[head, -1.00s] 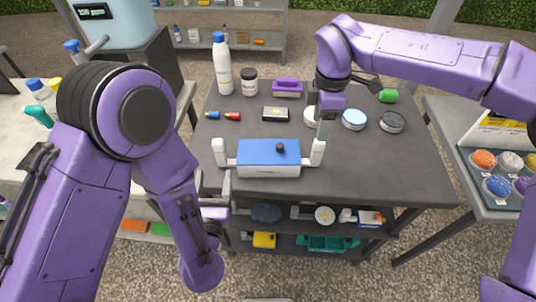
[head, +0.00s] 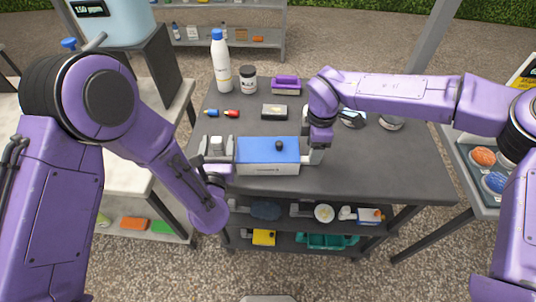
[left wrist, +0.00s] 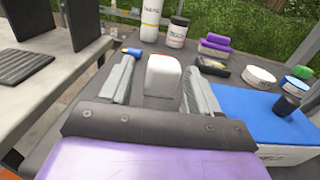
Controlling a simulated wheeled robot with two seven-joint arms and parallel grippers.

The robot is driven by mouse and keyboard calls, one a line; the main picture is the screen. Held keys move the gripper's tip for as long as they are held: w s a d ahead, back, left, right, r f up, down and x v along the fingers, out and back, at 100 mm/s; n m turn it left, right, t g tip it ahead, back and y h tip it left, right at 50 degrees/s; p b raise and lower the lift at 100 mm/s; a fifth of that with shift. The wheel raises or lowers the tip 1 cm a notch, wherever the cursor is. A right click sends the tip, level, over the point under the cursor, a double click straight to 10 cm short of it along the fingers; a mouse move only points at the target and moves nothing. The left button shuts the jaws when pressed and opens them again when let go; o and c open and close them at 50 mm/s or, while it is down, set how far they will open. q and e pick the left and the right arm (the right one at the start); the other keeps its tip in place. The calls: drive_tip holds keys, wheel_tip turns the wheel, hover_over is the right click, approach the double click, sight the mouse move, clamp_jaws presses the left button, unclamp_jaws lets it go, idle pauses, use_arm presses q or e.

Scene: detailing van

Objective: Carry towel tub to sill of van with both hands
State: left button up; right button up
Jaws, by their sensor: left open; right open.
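The towel tub (head: 267,168) is a white box with a blue lid and a dark knob, standing on the dark table. White upright handles stick out at its left and right ends. My left gripper (head: 217,150) is open at the left handle. In the left wrist view the white handle (left wrist: 162,75) stands between the open fingers, and the blue lid (left wrist: 250,105) lies to the right. My right gripper (head: 317,148) is open at the right handle, which it mostly hides. I cannot pick out the van's sill in these views.
Behind the tub on the table (head: 380,170) are a white bottle (head: 221,65), a jar (head: 248,80), a purple brush (head: 286,84) and a small dark box (head: 274,112). Round tins stand at right, partly behind my right arm. The table's front right is clear.

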sight(216, 138)
use_arm(q)
drive_tip(key=shift+c, duration=0.3)
use_arm(e)
drive_tip(key=shift+c, duration=0.3)
use_arm(q)
clamp_jaws()
use_arm(e)
clamp_jaws()
